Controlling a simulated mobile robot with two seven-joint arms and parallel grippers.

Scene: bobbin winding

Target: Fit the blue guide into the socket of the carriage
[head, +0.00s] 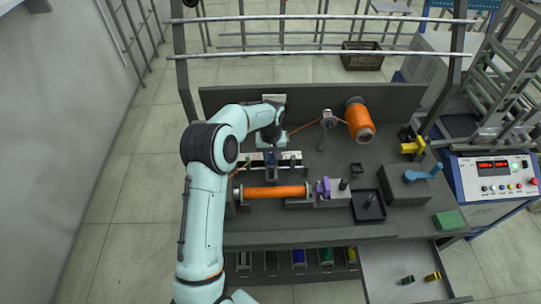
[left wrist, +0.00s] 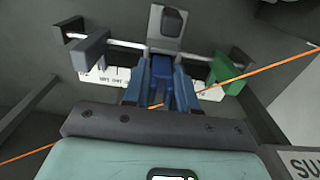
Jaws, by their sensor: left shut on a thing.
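My left gripper (head: 271,150) reaches down over the traverse rail behind the orange bobbin (head: 276,192). In the left wrist view the gripper (left wrist: 163,70) is shut on the blue guide (left wrist: 160,85), which shows between its two fingers. The carriage (left wrist: 169,28), a grey block with a dark blue part, is on the rail just beyond the fingertips. Its socket cannot be made out, and I cannot tell whether the guide touches the carriage. My right gripper is not in view.
A grey stop (left wrist: 90,50) and a green stop (left wrist: 227,72) flank the carriage on the rail, above a white scale (left wrist: 112,76). Orange thread runs from the supply spool (head: 360,121) past a post (head: 328,121). A purple part (head: 323,186) sits at the bobbin's right end.

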